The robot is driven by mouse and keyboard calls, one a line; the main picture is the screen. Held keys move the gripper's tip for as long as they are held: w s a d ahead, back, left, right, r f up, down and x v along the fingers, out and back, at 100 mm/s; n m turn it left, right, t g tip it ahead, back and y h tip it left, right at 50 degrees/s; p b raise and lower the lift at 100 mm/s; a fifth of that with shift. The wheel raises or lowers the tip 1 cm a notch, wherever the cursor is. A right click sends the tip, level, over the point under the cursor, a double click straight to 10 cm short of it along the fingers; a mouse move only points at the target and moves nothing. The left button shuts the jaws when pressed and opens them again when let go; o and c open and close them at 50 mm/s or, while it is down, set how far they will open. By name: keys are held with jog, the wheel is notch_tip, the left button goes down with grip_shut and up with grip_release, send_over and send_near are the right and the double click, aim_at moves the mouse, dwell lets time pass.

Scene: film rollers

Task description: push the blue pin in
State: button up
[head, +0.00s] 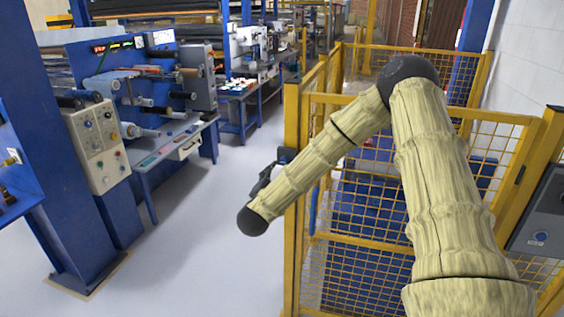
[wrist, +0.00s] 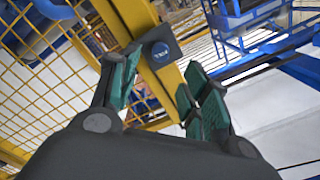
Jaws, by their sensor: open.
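A dark box on a yellow post carries a small blue piece (wrist: 160,52), which looks like the blue pin. In the wrist view it sits beyond and between the fingertips, a little above their middle. My gripper (wrist: 163,82) is open, with green-padded fingers on either side and nothing held between them. A gap to the box seems to be left, but I cannot judge its depth. In the head view my gripper (head: 265,179) is small and mostly hidden by my arm, beside a dark box (head: 287,155) on the fence post. The blue piece cannot be made out there.
Yellow mesh fencing (head: 360,235) stands around blue equipment, close to my arm. A grey box (head: 537,215) with a blue round button is at the right edge. Blue machines (head: 140,115) line the left. The pale floor (head: 205,235) between is clear.

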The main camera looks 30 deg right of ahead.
aim_at(283, 163)
jog(key=p+x, duration=0.3)
jog(key=x, duration=0.5)
jog(key=shift+w, duration=0.1)
grip_shut()
jog(key=shift+a, duration=0.1)
